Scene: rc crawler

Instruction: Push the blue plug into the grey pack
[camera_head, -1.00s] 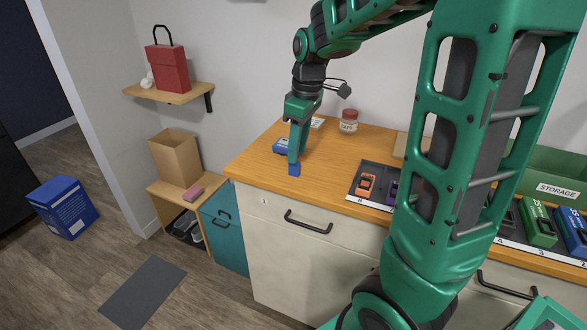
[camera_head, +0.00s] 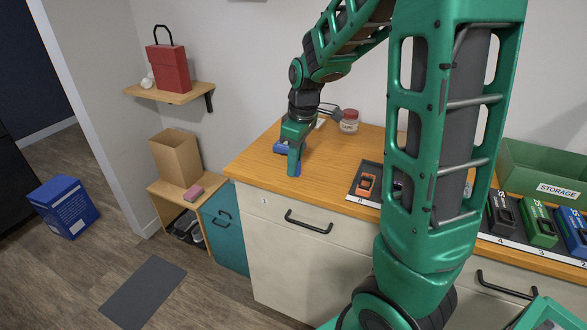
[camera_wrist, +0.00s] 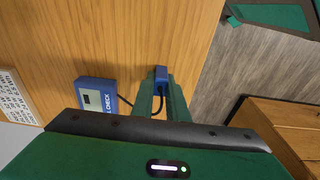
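The blue plug (camera_head: 298,169) is at the tips of my gripper (camera_head: 294,170), low over the left part of the wooden counter. In the wrist view the plug (camera_wrist: 161,74) sits between the two green fingers, and my gripper (camera_wrist: 160,86) is shut on it. A dark cable runs from the plug back between the fingers. The grey pack (camera_head: 502,214), dark with a light mark, stands in the row of packs at the right, beside the green pack. It is far right of my gripper and not in the wrist view.
A blue checker box (camera_wrist: 97,95) lies beside my gripper. A red-lidded jar (camera_head: 349,122) stands at the back. Green (camera_head: 538,224) and blue (camera_head: 573,232) packs and a green storage bin (camera_head: 545,170) are at right. An orange item (camera_head: 366,184) sits in the dark tray (camera_head: 355,198). My arm hides the middle.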

